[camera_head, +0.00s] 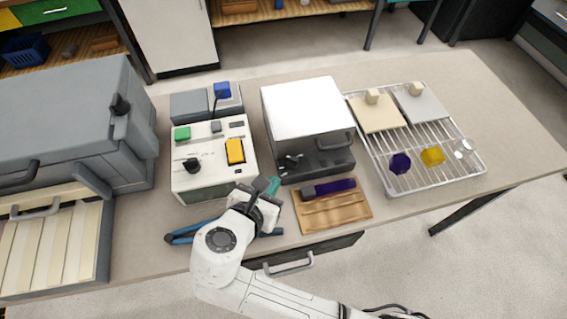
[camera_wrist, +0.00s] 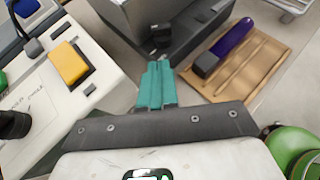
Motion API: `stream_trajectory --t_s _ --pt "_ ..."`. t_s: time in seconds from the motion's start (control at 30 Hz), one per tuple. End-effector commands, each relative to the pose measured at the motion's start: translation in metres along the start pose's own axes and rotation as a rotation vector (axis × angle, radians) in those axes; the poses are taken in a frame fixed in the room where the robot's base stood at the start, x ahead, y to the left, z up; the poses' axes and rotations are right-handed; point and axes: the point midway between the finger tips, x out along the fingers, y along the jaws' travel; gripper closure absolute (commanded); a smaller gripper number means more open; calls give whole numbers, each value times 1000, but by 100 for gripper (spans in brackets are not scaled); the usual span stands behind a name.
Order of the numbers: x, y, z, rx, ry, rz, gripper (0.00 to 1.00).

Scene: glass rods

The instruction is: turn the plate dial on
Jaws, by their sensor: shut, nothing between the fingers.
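A white control box (camera_head: 212,160) on the table carries a black dial (camera_head: 192,165), a green button (camera_head: 182,133) and a yellow rocker switch (camera_head: 235,151). The dial also shows at the left edge of the wrist view (camera_wrist: 14,125), partly cut off. Which control is the plate dial is not labelled legibly. My gripper (camera_head: 272,185) is shut and empty, its teal fingers together in the wrist view (camera_wrist: 155,82). It is at the front right of the box, apart from the dial.
A silver-topped unit (camera_head: 300,105) with dark knobs stands right of the box. A wooden tray (camera_head: 325,212) with a purple-handled tool lies in front of it. A wire rack (camera_head: 430,165) holds coloured pieces. A large grey chamber (camera_head: 60,110) with a black knob (camera_head: 119,105) stands left.

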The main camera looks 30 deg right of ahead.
Motion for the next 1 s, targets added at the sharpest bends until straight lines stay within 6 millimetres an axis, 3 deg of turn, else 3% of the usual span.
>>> stream_trajectory --t_s 0.13,0.4,1.0 --pt "29 -2 0 -1 1 -5 100" --pt "56 -1 18 1 1 -2 100" --pt "63 3 21 5 1 -7 100"
